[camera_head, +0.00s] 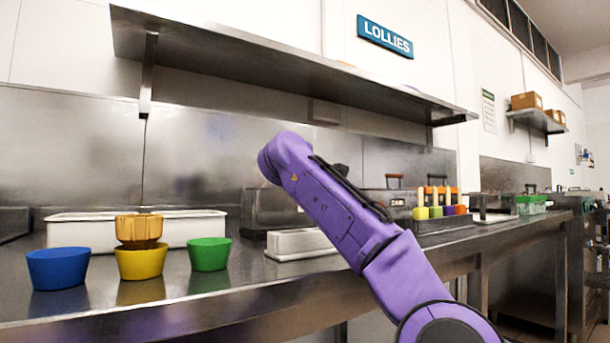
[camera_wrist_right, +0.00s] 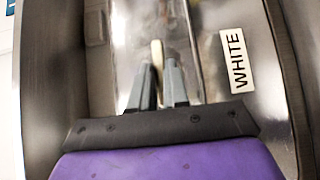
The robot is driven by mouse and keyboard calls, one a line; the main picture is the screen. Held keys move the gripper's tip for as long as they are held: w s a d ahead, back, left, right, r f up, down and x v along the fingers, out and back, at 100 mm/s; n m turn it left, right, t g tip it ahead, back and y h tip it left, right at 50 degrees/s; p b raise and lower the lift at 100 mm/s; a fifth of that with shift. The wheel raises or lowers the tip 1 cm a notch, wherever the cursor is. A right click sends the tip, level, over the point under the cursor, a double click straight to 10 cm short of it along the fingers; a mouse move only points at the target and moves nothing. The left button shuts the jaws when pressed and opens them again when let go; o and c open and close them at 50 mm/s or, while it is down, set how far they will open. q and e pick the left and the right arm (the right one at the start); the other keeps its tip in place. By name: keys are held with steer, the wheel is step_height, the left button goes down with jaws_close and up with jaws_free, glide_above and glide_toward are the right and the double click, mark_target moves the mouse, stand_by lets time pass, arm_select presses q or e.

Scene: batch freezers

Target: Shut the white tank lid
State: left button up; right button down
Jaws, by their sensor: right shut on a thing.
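In the right wrist view, a steel tank surface carries a label reading WHITE (camera_wrist_right: 235,60). Beside the label is a shiny panel (camera_wrist_right: 130,40), seemingly the lid; I cannot tell how far open it stands. The two grey fingers of my right gripper (camera_wrist_right: 160,88) are close together on a thin pale bar (camera_wrist_right: 157,52), which looks like the lid's handle. In the head view, my purple right arm crosses the counter and hides its gripper. A steel tank (camera_head: 262,208) shows partly behind the arm. My left gripper is in neither view.
Blue (camera_head: 57,268), yellow (camera_head: 141,263) and green (camera_head: 209,254) cups stand at the counter's left, with an amber piece (camera_head: 139,229) on the yellow one. A white tray (camera_head: 82,232) is behind them. A steel shelf (camera_head: 270,62) overhangs the counter. Lolly moulds (camera_head: 440,222) stand right of my arm.

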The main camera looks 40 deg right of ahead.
steer(key=shift+w+a+f, duration=0.1)
steer(key=shift+f, duration=0.1)
steer(key=c, duration=1.1)
jaws_free()
steer(key=shift+r, duration=0.1)
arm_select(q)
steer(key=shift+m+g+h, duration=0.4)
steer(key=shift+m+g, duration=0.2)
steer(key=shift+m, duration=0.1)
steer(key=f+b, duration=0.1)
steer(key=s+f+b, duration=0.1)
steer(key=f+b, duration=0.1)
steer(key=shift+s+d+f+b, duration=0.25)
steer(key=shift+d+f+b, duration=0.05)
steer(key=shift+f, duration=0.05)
arm_select(e)
steer(key=v, duration=1)
steer(key=shift+s+a, duration=0.2)
steer(key=shift+s, duration=0.05)
